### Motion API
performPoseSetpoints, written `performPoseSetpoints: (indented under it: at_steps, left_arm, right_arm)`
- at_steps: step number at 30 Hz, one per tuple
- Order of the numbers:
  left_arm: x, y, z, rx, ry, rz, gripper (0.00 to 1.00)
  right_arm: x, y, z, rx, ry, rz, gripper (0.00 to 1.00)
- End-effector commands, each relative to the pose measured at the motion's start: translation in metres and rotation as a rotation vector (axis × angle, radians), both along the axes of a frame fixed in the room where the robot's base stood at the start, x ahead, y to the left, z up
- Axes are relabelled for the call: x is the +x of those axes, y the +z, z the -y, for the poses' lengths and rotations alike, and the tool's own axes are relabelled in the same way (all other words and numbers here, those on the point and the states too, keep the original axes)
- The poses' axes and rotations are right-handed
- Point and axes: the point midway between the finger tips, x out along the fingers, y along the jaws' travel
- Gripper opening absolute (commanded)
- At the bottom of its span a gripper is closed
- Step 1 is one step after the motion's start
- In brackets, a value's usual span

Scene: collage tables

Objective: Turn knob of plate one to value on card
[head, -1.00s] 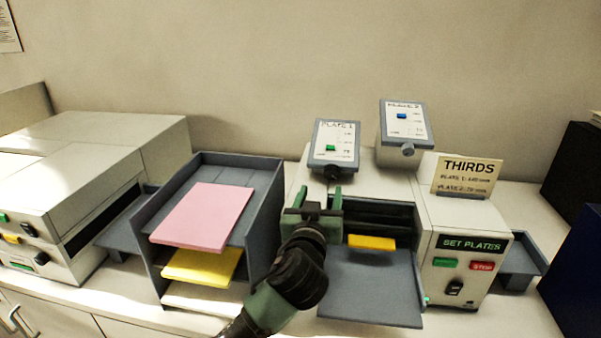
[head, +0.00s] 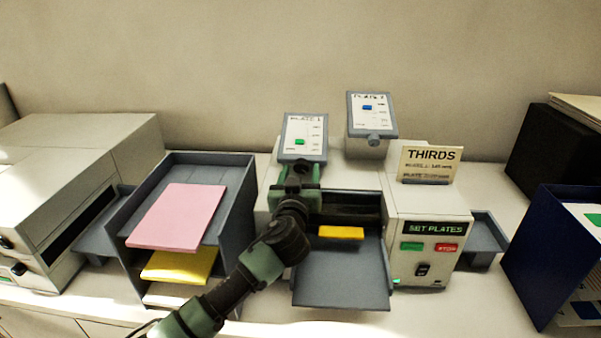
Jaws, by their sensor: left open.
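The plate one panel (head: 304,131) stands upright at the back of the folding machine, with a green marker on its scale. Its knob, at the panel's lower edge, is hidden behind my left gripper (head: 298,172). The gripper is open and right at the knob's place; I cannot tell whether it touches it. The plate two panel (head: 370,110) has a blue marker and its knob (head: 374,139) shows below. The card (head: 430,164) reads THIRDS, with smaller plate lines too blurred to read surely. My right gripper is not in view.
The machine front (head: 432,252) has a SET PLATES display, a green button and a red STOP button. A grey paper rack (head: 241,190) with pink and yellow sheets stands left. A blue binder (head: 543,250) stands right.

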Motion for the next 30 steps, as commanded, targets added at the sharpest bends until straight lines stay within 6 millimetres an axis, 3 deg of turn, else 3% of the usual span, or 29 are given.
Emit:
performPoseSetpoints:
  at_steps: [1, 6, 7, 17, 30]
  left_arm:
    - [0.0, 0.0, 0.0, 0.0, 0.0, 0.0, 0.49]
    - [0.0, 0.0, 0.0, 0.0, 0.0, 0.0, 0.02]
    - [0.0, 0.0, 0.0, 0.0, 0.0, 0.0, 0.0]
    - [0.0, -0.003, 0.001, 0.048, 0.017, 0.0, 0.0]
    - [0.0, -0.004, 0.003, 0.338, 0.11, -0.001, 0.0]
  right_arm:
    - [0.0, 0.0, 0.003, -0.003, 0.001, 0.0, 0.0]
    - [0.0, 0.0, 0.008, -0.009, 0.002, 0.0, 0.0]
    - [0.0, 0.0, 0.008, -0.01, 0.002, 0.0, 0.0]
    - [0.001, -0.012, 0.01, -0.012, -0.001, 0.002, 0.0]
    - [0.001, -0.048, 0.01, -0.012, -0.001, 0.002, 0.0]
